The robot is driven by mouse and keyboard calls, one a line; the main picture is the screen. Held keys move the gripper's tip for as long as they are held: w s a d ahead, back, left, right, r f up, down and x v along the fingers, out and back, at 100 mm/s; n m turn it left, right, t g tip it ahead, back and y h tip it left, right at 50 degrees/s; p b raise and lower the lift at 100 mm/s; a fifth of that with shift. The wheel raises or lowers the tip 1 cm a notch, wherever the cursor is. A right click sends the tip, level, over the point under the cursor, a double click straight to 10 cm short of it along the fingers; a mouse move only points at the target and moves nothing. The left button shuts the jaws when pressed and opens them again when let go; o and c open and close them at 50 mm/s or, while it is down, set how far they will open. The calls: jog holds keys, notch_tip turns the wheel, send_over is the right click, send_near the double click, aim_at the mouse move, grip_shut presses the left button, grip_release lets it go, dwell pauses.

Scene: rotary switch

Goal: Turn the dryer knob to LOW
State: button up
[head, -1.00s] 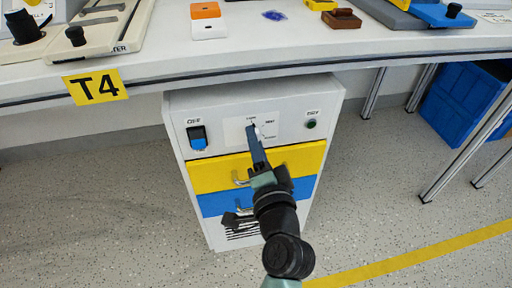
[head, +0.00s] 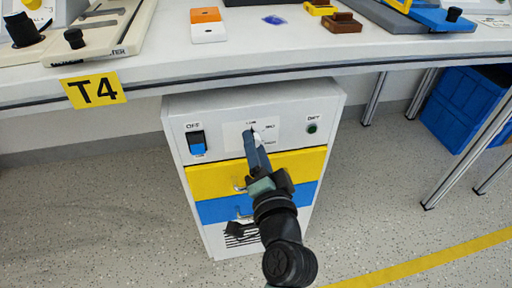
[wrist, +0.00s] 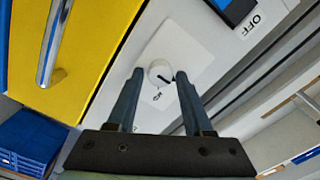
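The dryer knob (wrist: 160,73) is a small white round knob with a dark pointer line, on a pale label plate (wrist: 198,52) in the wrist view. In the head view the plate (head: 268,130) shows on the front of the white cabinet, and my gripper mostly covers the knob. My gripper (wrist: 158,78) is open, with one blue-grey finger on each side of the knob. I cannot tell whether the fingers touch it. In the head view my gripper (head: 252,138) reaches up to the plate from below. The plate's printed words are too small to read surely.
A blue-and-black switch (head: 197,143) marked OFF is left of the plate, and a green button (head: 312,128) is right of it. A yellow drawer (head: 215,181) and a blue drawer (head: 220,208) with handles lie below. The table edge (head: 250,73) overhangs above.

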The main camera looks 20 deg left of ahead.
jog(key=shift+o, duration=0.9)
jog(key=shift+s, duration=0.1)
jog(key=p+v, duration=0.2)
jog(key=v, duration=1.1)
